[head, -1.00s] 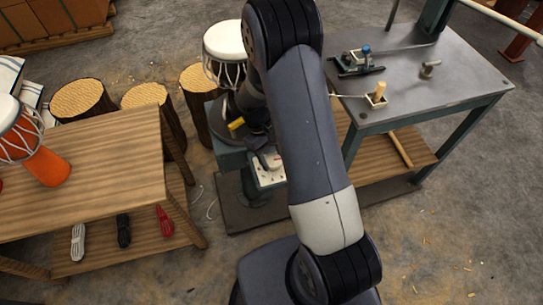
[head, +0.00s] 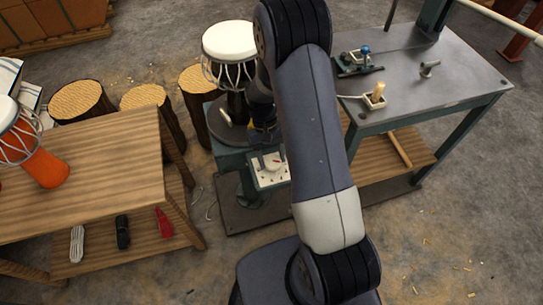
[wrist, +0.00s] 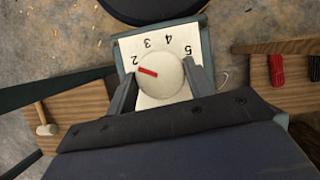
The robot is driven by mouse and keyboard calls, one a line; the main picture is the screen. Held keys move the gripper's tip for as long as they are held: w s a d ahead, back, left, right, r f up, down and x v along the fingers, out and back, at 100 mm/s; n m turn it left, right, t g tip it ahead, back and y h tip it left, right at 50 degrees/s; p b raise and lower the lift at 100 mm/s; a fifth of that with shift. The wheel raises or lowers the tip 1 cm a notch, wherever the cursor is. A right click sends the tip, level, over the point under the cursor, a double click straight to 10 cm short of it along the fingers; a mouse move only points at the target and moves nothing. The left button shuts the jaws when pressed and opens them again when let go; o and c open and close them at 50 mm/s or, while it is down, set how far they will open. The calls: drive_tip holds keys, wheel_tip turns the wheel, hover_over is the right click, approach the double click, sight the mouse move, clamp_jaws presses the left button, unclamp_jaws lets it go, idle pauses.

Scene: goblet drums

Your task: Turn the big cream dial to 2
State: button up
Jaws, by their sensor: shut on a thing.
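The big cream dial (wrist: 162,78) sits on a white panel (wrist: 128,50) with the figures 2, 3, 4 and 5 showing around it. Its red pointer mark (wrist: 148,72) points left and slightly up in the wrist view, close to the 2 and a little below it. My gripper (wrist: 160,85) is shut on the dial, with one finger on each side. The rest of the scale lies hidden behind the dial and gripper. In the head view the white panel (head: 268,181) shows on the front of a teal stand, with the dial largely hidden.
A white-topped goblet drum (head: 229,40) stands above the panel on the stand. A metal workbench (head: 440,85) is at right, a wooden table (head: 90,180) with an orange drum (head: 42,168) at left. Log stools (head: 145,97) stand behind.

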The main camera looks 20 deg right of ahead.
sight(272, 159)
drive_tip(key=o, duration=1)
wheel_tip(272, 159, up, 10)
drive_tip(key=shift+r+p, duration=0.1)
drive_tip(key=shift+p, duration=0.35)
wheel_tip(272, 159, down, 10)
drive_tip(key=shift+f+b, duration=0.1)
drive_tip(key=shift+b, duration=0.35)
